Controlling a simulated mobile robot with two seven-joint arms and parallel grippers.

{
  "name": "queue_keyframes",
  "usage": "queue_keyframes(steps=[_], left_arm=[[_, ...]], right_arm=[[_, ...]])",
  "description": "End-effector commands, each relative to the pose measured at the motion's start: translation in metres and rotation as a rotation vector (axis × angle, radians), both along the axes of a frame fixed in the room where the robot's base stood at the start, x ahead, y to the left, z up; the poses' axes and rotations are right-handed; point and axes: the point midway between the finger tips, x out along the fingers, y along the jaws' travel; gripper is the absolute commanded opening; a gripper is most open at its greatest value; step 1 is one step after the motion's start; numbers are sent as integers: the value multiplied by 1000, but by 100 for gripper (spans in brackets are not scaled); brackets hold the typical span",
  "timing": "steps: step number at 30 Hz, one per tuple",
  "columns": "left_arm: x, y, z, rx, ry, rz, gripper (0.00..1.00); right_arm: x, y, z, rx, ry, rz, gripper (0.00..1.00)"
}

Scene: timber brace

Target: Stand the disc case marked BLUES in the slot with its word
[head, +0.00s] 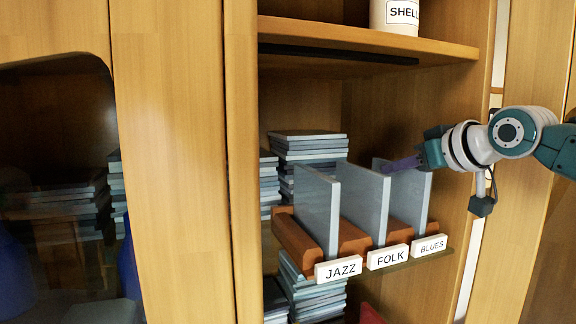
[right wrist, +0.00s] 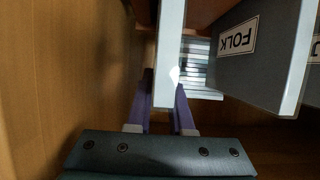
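A brown rack (head: 295,240) on the shelf has slots with word cards JAZZ (head: 338,269), FOLK (head: 389,257) and BLUES (head: 429,246). A grey disc case (head: 408,205) stands upright behind the BLUES card; its own word does not show. My right gripper (head: 402,165) is at its top edge. In the right wrist view, my purple fingers lie on both sides of this case (right wrist: 170,50) and appear closed against it. The case marked FOLK (right wrist: 262,60) stands beside it, apart from my fingers. My left gripper is not in view.
Another upright case (head: 317,210) stands behind the JAZZ card. Stacks of cases (head: 308,148) lie behind the rack, and another stack (head: 315,295) lies below. A shelf board (head: 365,38) with a white SHELL-marked container (head: 395,17) is above. The cabinet's side wall is close on the right.

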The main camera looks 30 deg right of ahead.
Motion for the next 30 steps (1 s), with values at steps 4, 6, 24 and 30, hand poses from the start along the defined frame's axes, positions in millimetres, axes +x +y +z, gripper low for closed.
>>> queue_keyframes(steps=[4, 6, 24, 30], left_arm=[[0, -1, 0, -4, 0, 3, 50], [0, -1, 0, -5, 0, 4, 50], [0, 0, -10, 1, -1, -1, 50], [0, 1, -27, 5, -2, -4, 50]], right_arm=[[0, 0, 0, 0, 1, 0, 36], [0, 0, 0, 0, 1, 0, 44], [-24, 2, 8, -4, 0, 3, 50], [-59, 8, 21, -9, 2, 5, 50]])
